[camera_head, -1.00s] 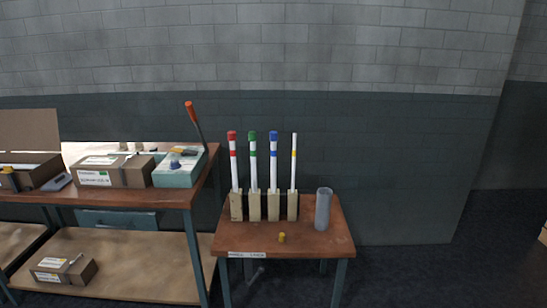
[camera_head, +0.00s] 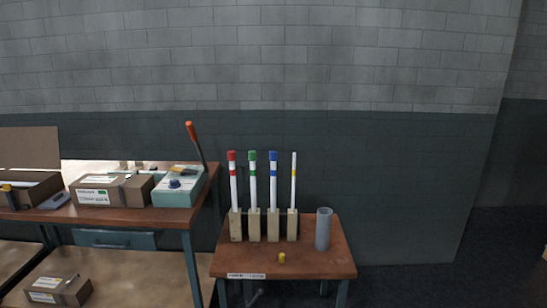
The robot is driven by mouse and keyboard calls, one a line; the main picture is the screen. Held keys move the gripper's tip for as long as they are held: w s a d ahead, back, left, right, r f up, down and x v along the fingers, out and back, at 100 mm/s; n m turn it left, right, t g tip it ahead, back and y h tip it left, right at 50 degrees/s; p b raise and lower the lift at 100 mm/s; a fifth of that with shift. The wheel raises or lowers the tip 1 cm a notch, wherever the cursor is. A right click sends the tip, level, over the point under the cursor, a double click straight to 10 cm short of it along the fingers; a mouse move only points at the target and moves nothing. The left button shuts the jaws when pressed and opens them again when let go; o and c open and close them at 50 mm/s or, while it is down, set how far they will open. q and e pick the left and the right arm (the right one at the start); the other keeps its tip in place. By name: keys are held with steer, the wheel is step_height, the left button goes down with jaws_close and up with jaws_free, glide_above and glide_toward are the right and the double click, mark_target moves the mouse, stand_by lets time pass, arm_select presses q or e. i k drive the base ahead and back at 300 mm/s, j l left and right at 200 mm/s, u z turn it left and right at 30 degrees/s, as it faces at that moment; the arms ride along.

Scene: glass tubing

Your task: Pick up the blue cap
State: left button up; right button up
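The blue cap (camera_head: 273,155) sits on top of a white tube with a blue band (camera_head: 273,184). The tube stands upright in a pale wooden block (camera_head: 273,226) on the small table (camera_head: 310,264). To its left stand a tube with a green cap (camera_head: 252,155) and one with a red cap (camera_head: 231,155). To its right stands a thinner white tube with a yellow band (camera_head: 294,172) and no cap on top. A small yellow cap (camera_head: 282,257) is on the table in front of the blocks. Neither of my grippers is in view.
A grey cylinder (camera_head: 323,229) stands upright at the table's right. A larger workbench (camera_head: 150,214) to the left carries boxes (camera_head: 115,190) and a teal device (camera_head: 178,187) with a red-handled lever. The front of the small table is mostly clear.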

mark_target(272, 154)
steer(key=i+j, duration=0.25)
steer(key=i, duration=0.25)
steer(key=i+j, duration=0.25)
steer(key=i, duration=0.25)
steer(key=i+j, duration=0.25)
steer(key=i, duration=0.25)
